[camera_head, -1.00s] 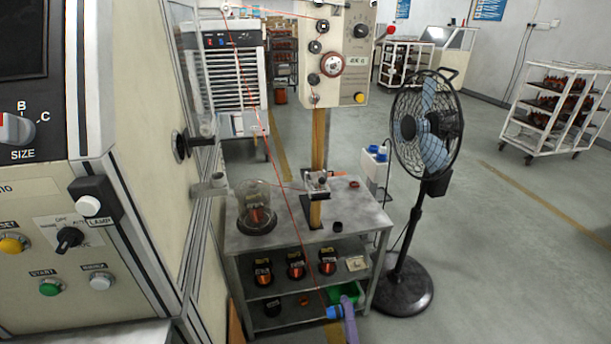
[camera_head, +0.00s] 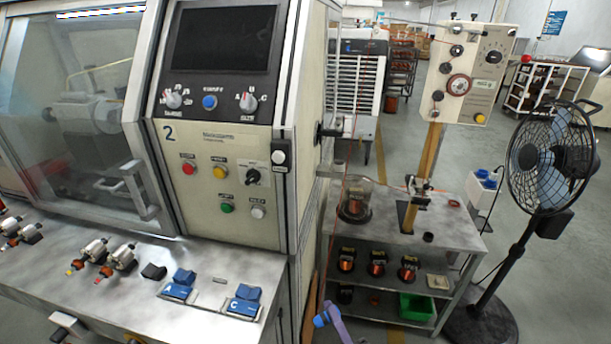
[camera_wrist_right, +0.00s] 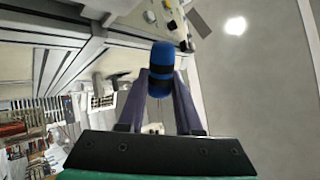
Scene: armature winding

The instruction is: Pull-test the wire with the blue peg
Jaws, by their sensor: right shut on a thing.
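My right gripper (camera_head: 328,315) is low in the head view, to the right of the machine's bench. It is shut on the blue peg (camera_head: 320,320). In the right wrist view the blue peg (camera_wrist_right: 161,62), with a dark band, stands between the two purple-grey fingers (camera_wrist_right: 160,90). A thin red-orange wire (camera_head: 342,190) rises from near the peg past the machine's right side. My left gripper is not in view.
The winding machine's panel (camera_head: 225,150) and bench fill the left. Blue blocks (camera_head: 243,300) and several armatures lie on the bench. The metal table (camera_head: 455,232) holds a glass-domed spool (camera_head: 354,203) and shelved spools. A black fan (camera_head: 540,175) stands at the right.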

